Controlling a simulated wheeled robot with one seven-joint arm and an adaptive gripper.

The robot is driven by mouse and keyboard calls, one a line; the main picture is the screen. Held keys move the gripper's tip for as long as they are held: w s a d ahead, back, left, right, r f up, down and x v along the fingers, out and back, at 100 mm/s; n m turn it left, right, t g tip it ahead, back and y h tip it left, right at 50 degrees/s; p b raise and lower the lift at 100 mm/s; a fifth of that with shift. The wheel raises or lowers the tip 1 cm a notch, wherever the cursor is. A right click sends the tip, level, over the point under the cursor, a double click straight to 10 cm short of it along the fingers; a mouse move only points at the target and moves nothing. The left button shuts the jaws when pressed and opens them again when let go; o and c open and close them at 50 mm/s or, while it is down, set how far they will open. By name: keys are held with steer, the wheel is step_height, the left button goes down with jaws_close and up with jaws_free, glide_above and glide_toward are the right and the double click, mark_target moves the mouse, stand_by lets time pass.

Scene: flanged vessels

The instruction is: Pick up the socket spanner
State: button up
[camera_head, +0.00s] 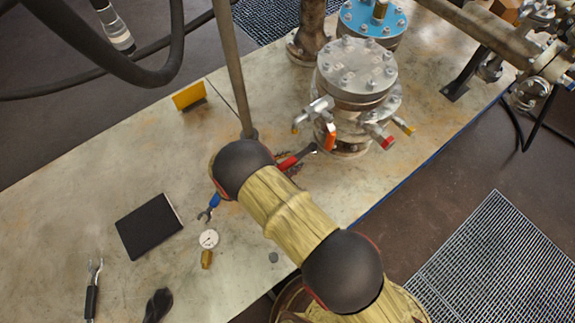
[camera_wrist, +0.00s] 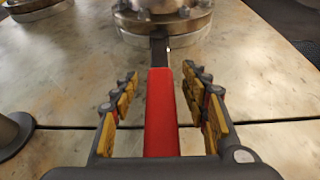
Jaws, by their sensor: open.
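The socket spanner, a tool with a red handle (camera_head: 289,161) and dark metal end, lies on the bench at the foot of the flanged vessel. In the head view my arm covers part of it. In the wrist view its red handle (camera_wrist: 161,112) runs lengthwise between the fingers, with its dark shaft pointing at the vessel base. My gripper (camera_wrist: 160,82) is open, one finger on each side of the handle, with gaps showing on both sides. In the head view my gripper is hidden behind my arm.
The flanged vessel (camera_head: 357,90) with valve handles stands just beyond the spanner. A blue-handled spanner (camera_head: 209,206), a gauge (camera_head: 208,240), a black tablet-like slab (camera_head: 149,226) and a black-handled wrench (camera_head: 92,290) lie left of my arm. An upright pole (camera_head: 232,70) stands close by.

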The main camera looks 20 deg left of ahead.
steer(key=shift+c, duration=0.6)
jaws_close()
steer(key=shift+r, duration=0.1)
